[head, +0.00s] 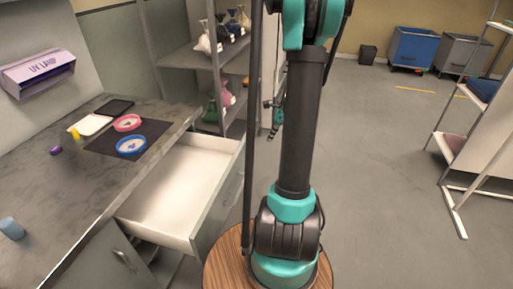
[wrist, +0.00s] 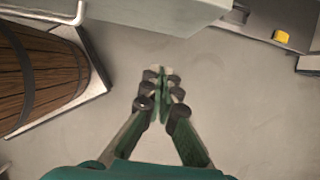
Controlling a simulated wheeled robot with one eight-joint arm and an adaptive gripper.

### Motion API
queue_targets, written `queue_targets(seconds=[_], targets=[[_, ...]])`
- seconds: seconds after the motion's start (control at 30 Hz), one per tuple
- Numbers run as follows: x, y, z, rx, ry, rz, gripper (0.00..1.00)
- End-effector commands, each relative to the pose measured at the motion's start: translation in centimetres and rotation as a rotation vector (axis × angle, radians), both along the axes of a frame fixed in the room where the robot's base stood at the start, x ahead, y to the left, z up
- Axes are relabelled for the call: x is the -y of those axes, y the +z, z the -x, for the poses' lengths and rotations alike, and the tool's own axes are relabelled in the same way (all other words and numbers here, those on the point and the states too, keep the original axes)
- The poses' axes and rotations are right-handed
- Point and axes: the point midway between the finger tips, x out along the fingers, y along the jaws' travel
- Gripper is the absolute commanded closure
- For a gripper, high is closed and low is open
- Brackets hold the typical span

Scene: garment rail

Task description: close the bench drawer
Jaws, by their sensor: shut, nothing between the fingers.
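The bench drawer (head: 178,188) stands pulled out from the grey-topped bench (head: 55,185) in the head view. Its pale inside looks empty, and its front panel (head: 218,198) faces right, toward my arm's base. My gripper (wrist: 161,88) is shut and empty in the wrist view, with its fingertips together above the grey floor. A pale panel (wrist: 165,12) with an edge crosses the top of the wrist view, apart from the fingertips; I cannot tell for sure that it is the drawer. In the head view my arm stands just right of the drawer.
A dark mat (head: 106,142) on the bench holds a pink dish (head: 127,123) and a blue dish (head: 131,146). Shelves (head: 190,60) with small bags stand behind the drawer. A cupboard handle (head: 124,260) shows below it. Open floor (head: 380,160) lies to the right.

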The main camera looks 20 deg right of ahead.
Motion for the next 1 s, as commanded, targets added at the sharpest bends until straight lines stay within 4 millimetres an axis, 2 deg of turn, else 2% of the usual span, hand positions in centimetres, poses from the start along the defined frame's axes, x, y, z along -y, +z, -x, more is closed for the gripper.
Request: queue_targets(seconds=[0.17,0.7,0.8,1.0], targets=[[-0.5,-1.5,-0.4,0.000,0.000,-0.002,1.00],[-3.3,-9.5,-2.3,0.001,0.003,-0.001,1.00],[-4.7,-9.2,-3.2,0.000,0.004,0.000,1.00],[-6.1,-9.2,-4.3,0.001,0.003,-0.001,1.00]])
